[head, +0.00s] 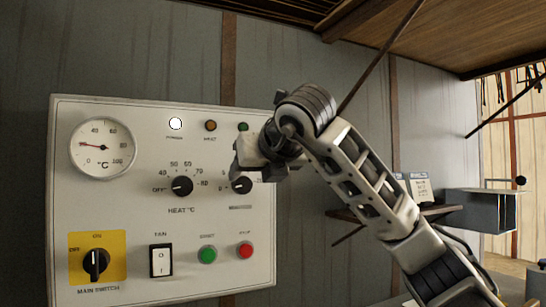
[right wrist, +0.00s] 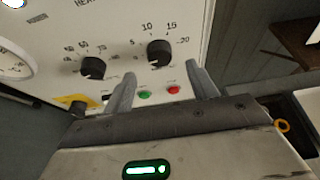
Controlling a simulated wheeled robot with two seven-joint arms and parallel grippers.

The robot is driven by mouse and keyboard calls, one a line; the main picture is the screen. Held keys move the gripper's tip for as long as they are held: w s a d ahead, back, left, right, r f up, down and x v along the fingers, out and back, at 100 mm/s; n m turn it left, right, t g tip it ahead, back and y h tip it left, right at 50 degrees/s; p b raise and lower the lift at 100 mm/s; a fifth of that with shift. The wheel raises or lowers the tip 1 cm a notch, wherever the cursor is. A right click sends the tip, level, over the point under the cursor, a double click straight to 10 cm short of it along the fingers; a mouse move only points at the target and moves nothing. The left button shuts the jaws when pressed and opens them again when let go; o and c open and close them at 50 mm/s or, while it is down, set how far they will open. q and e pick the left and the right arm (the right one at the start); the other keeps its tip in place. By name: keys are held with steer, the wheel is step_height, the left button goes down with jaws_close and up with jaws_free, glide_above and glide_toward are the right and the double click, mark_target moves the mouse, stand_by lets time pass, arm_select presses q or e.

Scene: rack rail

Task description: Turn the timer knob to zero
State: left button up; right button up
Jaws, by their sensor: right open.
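The timer knob (head: 241,186) is a black round knob at the right of a white control panel, partly covered by my right gripper (head: 246,170) in the head view. In the right wrist view the timer knob (right wrist: 160,52) shows with scale marks 5, 10, 15 and 20 around it. My right gripper (right wrist: 162,84) is open there, one finger to each side and a little below the knob in the picture, with nothing between them. I cannot tell whether a finger touches the knob, and its exact pointer direction is unclear. My left gripper is not in view.
The panel (head: 130,218) also carries a heat knob (head: 182,186), a dial gauge (head: 103,147), a yellow-backed main switch (head: 96,263), a fan rocker (head: 160,260), and green (head: 207,254) and red (head: 245,250) buttons. A shelf (head: 440,210) stands at the right.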

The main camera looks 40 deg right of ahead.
steer(key=b+v, duration=0.1)
steer(key=v, duration=0.9)
steer(key=shift+s, duration=0.25)
steer(key=shift+a, duration=0.1)
